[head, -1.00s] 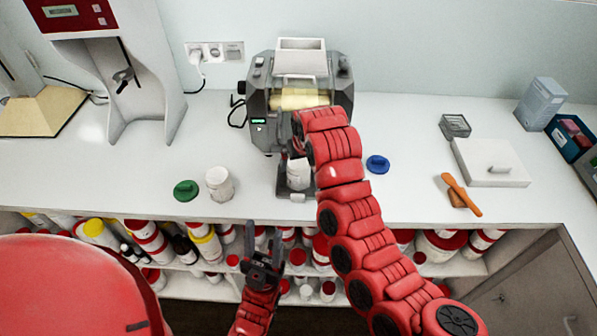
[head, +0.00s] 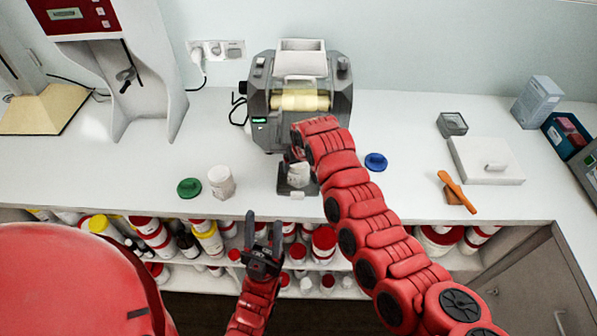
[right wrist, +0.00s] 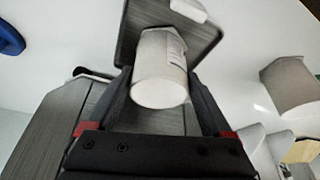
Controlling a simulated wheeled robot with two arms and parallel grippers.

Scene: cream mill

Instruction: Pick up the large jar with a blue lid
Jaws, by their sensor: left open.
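A white jar (head: 299,175), its lid off, is at the small grey platform (head: 284,190) at the front of the mill. A blue lid (head: 376,162) lies apart on the counter to the right; it also shows in the right wrist view (right wrist: 10,38). I cannot tell whether the jar is clear of the platform. My left gripper (head: 264,230) is open and empty in front of the counter edge.
A second white jar (head: 222,182) and a green lid (head: 189,188) are left of the platform. The grey mill (head: 300,95) stands behind. An orange-handled tool (head: 458,190) and a white flat box (head: 487,163) are at right. Shelves below hold several bottles.

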